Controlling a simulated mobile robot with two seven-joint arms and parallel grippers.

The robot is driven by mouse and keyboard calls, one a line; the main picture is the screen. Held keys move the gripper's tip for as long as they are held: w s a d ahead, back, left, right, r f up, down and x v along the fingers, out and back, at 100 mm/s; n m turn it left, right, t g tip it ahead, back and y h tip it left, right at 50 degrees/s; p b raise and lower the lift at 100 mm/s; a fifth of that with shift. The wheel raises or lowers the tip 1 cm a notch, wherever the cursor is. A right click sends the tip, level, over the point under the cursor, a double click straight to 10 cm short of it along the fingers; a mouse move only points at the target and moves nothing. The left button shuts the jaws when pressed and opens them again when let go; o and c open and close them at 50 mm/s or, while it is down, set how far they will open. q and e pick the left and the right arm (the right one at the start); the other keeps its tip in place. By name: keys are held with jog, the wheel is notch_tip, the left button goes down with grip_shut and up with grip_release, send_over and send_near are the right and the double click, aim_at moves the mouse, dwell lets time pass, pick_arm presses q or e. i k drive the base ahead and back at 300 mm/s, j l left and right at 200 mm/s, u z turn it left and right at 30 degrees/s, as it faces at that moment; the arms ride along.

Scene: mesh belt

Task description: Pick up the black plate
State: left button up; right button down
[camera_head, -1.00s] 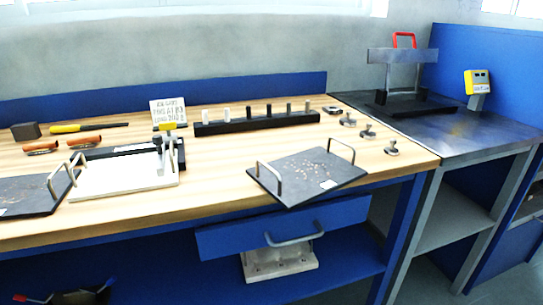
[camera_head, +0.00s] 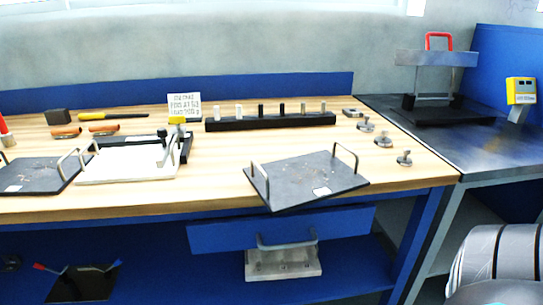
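Two black plates with metal loop handles lie on the wooden workbench (camera_head: 215,195). One black plate (camera_head: 290,178) lies at the bench's front edge, right of the middle, turned at an angle, with a small white label and light specks on its top. Its near corner reaches over the edge. The other black plate (camera_head: 30,178) lies at the far left, partly cut off by the picture edge. Neither of my grippers is in view. A rounded grey-and-black part at bottom right looks like my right arm.
A white plate (camera_head: 125,163) with handles sits beside the left black plate. A black block (camera_head: 270,123) with several pegs stands behind. Several metal knobs (camera_head: 383,141) line the right side. A blue drawer (camera_head: 225,235) hangs below. Bare wood surrounds the middle black plate.

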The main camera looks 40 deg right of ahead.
aim_at(284, 186)
jog(key=k+l+u, duration=0.2)
jog(key=l, duration=0.2)
jog(key=k+l+u, duration=0.2)
jog(key=k+l, duration=0.3)
jog(key=l, duration=0.15)
jog(key=k+l+u, duration=0.1)
jog(key=k+l, duration=0.2)
jog(key=l, duration=0.15)
